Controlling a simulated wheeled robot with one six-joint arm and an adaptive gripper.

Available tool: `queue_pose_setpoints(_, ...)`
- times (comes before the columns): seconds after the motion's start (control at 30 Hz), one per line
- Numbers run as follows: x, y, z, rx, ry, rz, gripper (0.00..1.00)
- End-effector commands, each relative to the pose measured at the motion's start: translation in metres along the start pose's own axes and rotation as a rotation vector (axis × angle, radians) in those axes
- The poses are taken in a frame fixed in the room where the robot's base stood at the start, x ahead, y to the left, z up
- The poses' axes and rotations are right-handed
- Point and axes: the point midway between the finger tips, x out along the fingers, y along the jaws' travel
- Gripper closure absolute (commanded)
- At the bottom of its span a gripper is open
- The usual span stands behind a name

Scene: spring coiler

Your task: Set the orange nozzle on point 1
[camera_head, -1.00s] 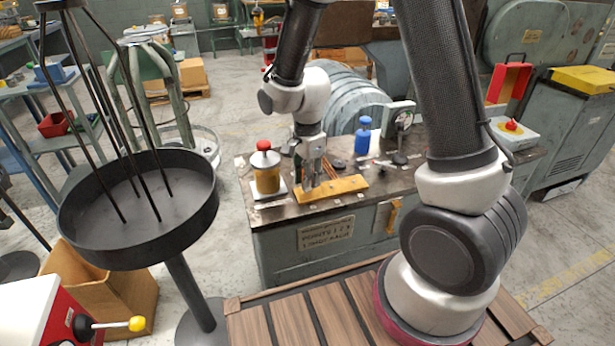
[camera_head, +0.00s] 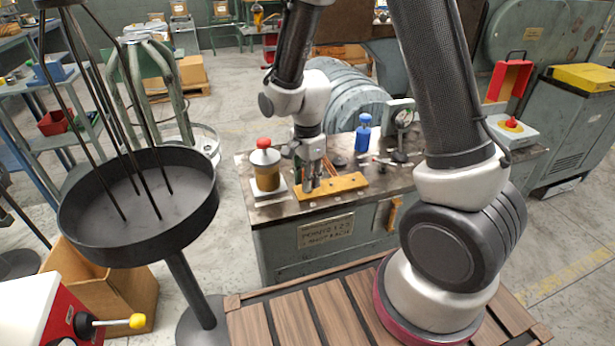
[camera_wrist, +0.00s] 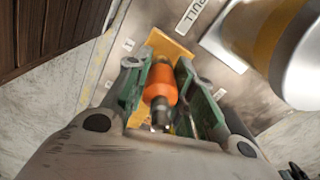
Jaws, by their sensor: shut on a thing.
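My gripper (camera_head: 312,184) points down over the left part of a yellow-orange bar (camera_head: 345,184) on the grey bench. In the wrist view my gripper (camera_wrist: 161,98) has its green-edged jaws shut on the orange nozzle (camera_wrist: 160,84), one jaw on each side. The nozzle has a dark tip toward the bottom of the picture. The yellow-orange bar (camera_wrist: 165,44) shows behind the nozzle. I cannot tell whether the nozzle touches the bar. A small white tag (camera_wrist: 128,45) lies beside the bar, its mark hard to read. Point 1 cannot be made out surely.
A red-capped jar (camera_head: 265,168) stands on a white base close left of my gripper and looms at the right in the wrist view (camera_wrist: 260,30). A blue bottle (camera_head: 363,135) and a dial gauge (camera_head: 403,116) stand behind to the right.

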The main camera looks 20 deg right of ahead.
Motion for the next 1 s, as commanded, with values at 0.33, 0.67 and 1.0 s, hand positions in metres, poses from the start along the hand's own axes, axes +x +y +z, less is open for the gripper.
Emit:
queue_pose_setpoints(0.33,0.0,0.0,0.0,0.0,0.0,0.0,0.5)
queue_pose_setpoints(0.67,-0.025,-0.001,0.0,0.0,-0.001,-0.005,0.5)
queue_pose_setpoints(1.0,-0.098,-0.001,0.0,0.0,-0.001,-0.004,0.5)
